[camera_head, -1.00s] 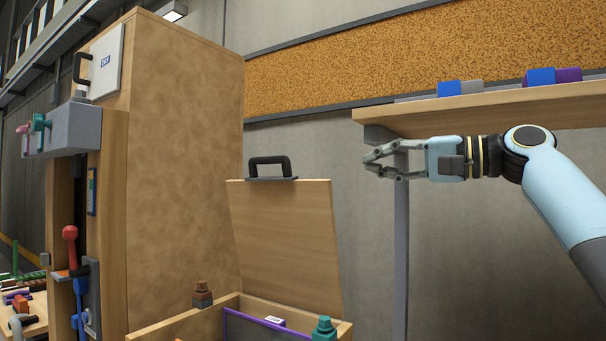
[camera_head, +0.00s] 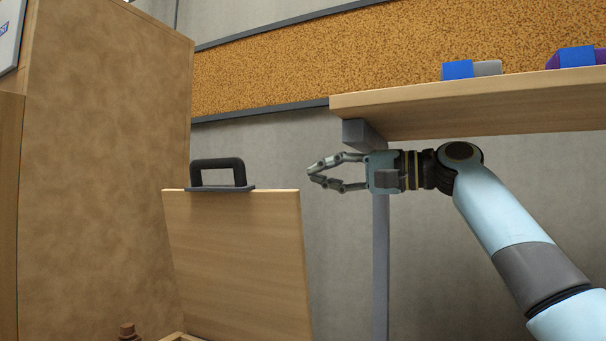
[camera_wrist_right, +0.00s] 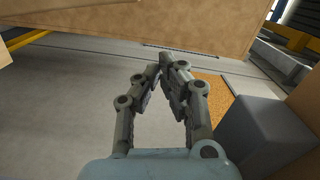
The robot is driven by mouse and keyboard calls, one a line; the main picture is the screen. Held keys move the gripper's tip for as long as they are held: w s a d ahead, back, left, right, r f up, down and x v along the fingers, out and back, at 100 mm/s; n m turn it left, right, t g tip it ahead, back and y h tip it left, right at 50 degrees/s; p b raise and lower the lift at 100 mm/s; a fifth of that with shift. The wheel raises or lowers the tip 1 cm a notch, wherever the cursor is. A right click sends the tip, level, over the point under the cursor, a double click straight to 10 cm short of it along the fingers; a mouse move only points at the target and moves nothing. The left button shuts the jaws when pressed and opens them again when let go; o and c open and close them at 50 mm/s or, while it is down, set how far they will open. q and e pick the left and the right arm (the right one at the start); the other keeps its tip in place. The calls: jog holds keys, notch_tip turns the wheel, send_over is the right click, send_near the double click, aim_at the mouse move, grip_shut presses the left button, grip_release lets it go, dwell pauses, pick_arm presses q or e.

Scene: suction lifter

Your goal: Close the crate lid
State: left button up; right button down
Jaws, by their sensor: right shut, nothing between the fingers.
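The crate lid (camera_head: 240,260) is a wooden panel standing up, tilted slightly back, with a black handle (camera_head: 218,172) on its top edge. Only a corner of the crate (camera_head: 180,337) shows at the bottom of the head view. My right gripper (camera_head: 313,173) is shut and empty, to the right of the handle at about its height and apart from it. Its closed fingers also show in the right wrist view (camera_wrist_right: 160,75). My left gripper is not in view.
A tall wooden cabinet (camera_head: 100,150) stands left of the lid. A wooden shelf (camera_head: 460,112) on a grey post (camera_head: 381,260) is above and behind my right arm, bearing blue-and-grey (camera_head: 473,69) and blue-and-purple blocks (camera_head: 577,57). A brown knob (camera_head: 128,331) shows at the bottom.

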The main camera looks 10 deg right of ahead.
jog(key=w+a+p, duration=0.2)
jog(key=a+p, duration=0.3)
jog(key=a, duration=0.5)
jog(key=shift+f, duration=0.45)
